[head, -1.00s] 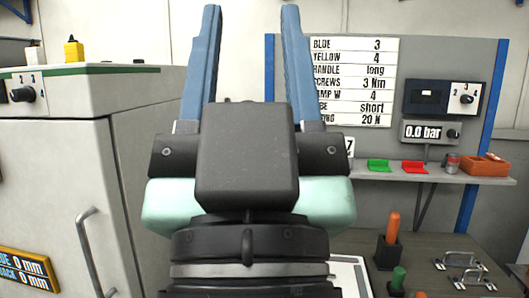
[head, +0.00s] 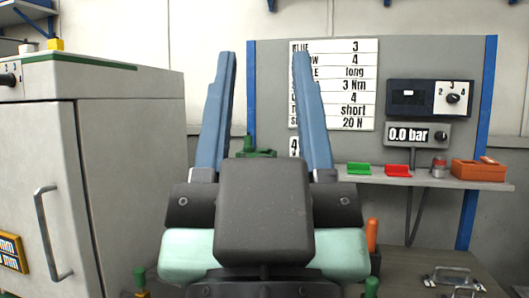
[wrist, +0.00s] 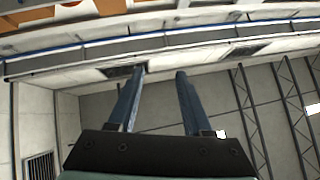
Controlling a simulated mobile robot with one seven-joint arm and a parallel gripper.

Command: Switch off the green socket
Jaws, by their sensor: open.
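My gripper (head: 264,60) is open and empty, raised in front of the head camera with its two blue fingers pointing up. It also shows open in the wrist view (wrist: 160,72), against wall and ceiling structure. I cannot make out a green socket with certainty. A dark green object (head: 258,152) shows partly between the fingers, mostly hidden by my gripper. A small bright green holder (head: 358,169) lies on the shelf, right of my gripper and apart from it.
A red holder (head: 398,171) and an orange box (head: 478,171) sit on the grey shelf (head: 430,181). A dial panel (head: 430,98) and a 0.0 bar display (head: 410,135) are above. A grey cabinet (head: 130,140) stands left. Metal handles (head: 455,278) lie on the bench.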

